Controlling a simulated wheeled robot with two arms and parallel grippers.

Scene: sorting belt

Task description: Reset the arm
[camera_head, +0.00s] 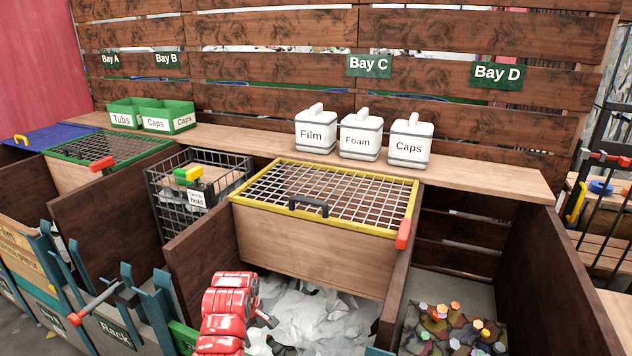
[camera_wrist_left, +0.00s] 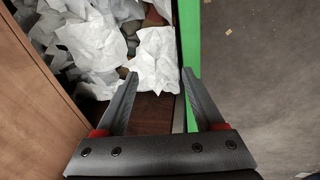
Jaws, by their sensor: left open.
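My left arm is red and comes in at the bottom of the head view, in front of Bay C's bin. My left gripper (camera_head: 266,319) shows there only as a small dark part. In the left wrist view, my left gripper (camera_wrist_left: 160,73) is open, its two grey fingers apart with nothing held. It is above the bin's front edge, near crumpled white sheets (camera_wrist_left: 95,45). A green strip (camera_wrist_left: 190,60) runs along that edge. My right gripper is not in view.
A yellow-framed mesh lid (camera_head: 411,215) with a black handle sits above the white sheets (camera_head: 325,315). White Film (camera_head: 316,147), Foam (camera_head: 361,152) and Caps (camera_head: 410,160) containers stand on the wooden shelf. Teal rack posts (camera_head: 160,310) rise at lower left.

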